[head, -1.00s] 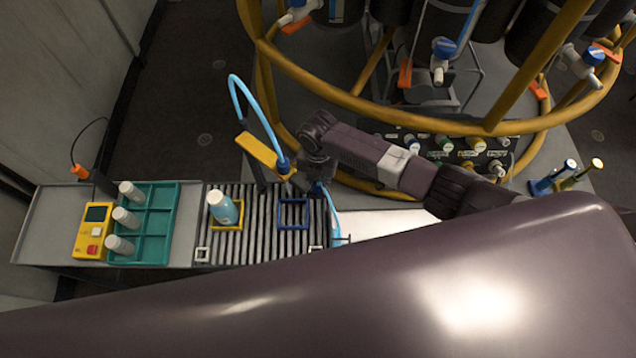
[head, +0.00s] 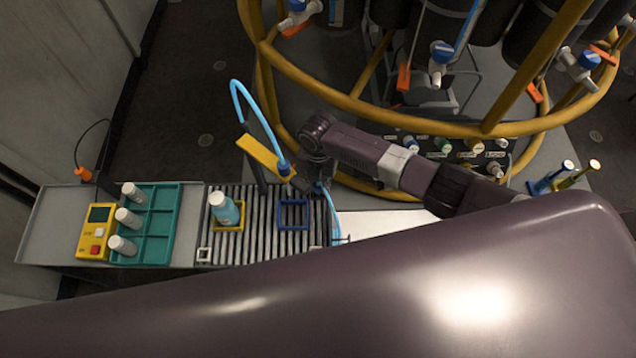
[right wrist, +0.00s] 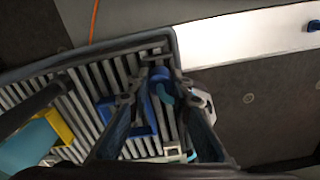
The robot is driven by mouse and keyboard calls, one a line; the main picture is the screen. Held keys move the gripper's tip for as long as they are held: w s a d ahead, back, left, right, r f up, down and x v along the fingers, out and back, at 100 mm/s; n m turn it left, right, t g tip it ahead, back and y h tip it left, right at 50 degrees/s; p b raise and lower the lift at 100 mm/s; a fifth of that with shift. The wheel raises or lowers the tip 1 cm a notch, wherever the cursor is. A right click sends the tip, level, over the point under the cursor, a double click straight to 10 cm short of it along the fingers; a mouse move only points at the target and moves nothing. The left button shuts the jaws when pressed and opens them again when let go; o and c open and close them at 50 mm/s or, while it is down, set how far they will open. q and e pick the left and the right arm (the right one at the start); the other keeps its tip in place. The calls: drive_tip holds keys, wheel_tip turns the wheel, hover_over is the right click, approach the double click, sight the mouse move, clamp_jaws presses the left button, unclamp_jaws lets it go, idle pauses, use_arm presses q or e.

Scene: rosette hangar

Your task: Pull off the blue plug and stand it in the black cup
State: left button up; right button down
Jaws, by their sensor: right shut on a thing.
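My right gripper (head: 310,186) is low at the right end of the roller conveyor, beside the blue square frame. In the right wrist view (right wrist: 165,104) its two fingers are shut around the blue plug (right wrist: 161,76). The blue plug (head: 319,188) is partly hidden by the fingers in the head view. A light blue hose (head: 334,217) runs down from it. I cannot tell whether the plug is still seated. I cannot make out the black cup in either view. My left gripper is not in view.
A yellow bracket (head: 264,157) with a looping hose stands close left of the gripper. A teal bottle (head: 224,210) stands in a yellow frame. A teal tray (head: 169,242) holds white-capped vials. A yellow ring rail (head: 395,118) and port panel lie behind.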

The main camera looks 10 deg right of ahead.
drive_tip(key=shift+r+p, duration=0.8)
drive_tip(key=shift+r, duration=0.2)
drive_tip(key=shift+w, duration=0.1)
